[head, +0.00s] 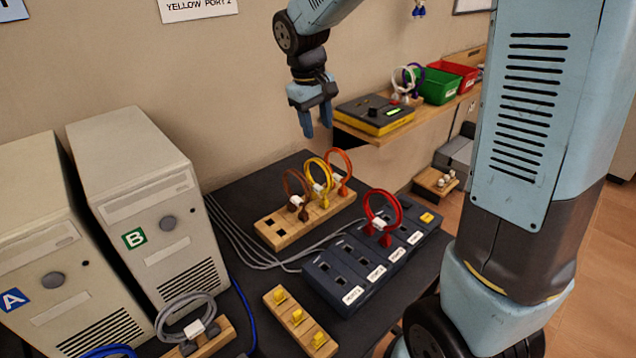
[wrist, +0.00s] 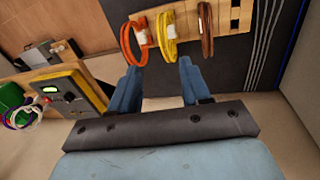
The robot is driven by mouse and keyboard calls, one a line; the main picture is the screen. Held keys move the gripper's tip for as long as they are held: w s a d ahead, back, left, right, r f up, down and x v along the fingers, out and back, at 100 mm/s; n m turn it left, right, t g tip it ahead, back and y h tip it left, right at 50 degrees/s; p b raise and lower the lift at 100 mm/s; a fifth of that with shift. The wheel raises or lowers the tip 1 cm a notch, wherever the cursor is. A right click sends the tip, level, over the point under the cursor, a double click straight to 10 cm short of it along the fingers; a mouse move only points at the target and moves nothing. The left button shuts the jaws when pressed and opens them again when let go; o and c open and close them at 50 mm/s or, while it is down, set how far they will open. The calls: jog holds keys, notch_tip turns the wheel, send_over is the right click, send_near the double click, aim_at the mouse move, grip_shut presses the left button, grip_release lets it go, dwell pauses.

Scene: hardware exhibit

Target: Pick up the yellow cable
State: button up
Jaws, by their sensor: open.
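The yellow cable (head: 311,172) is a coiled loop standing upright in a wooden block (head: 290,230), between a brown cable (head: 289,184) and an orange cable (head: 345,159). My gripper (head: 318,131) hangs above and behind the block, pointing down, with its fingers apart and nothing between them. In the wrist view the yellow cable (wrist: 168,37) lies beyond the open fingertips (wrist: 157,72), near the top middle. The orange cable (wrist: 125,45) is to its left and the brown cable (wrist: 207,30) to its right. The gripper is clear of all three.
A dark port box (head: 352,285) with a red cable (head: 371,205) stands in front of the block. A small wooden block with yellow pieces (head: 279,301) is nearer. Computer towers A and B (head: 150,200) stand at left. A shelf holds a yellow-black device (head: 375,113) and bins.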

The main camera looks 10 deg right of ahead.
aim_at(319, 160)
jog(key=f, duration=0.4)
jog(key=w+f, duration=0.1)
jog(key=f, duration=0.4)
jog(key=w+d+f, duration=0.1)
jog(key=f, duration=0.4)
jog(key=shift+d+f, duration=0.1)
jog(key=shift+f, duration=0.15)
grip_shut()
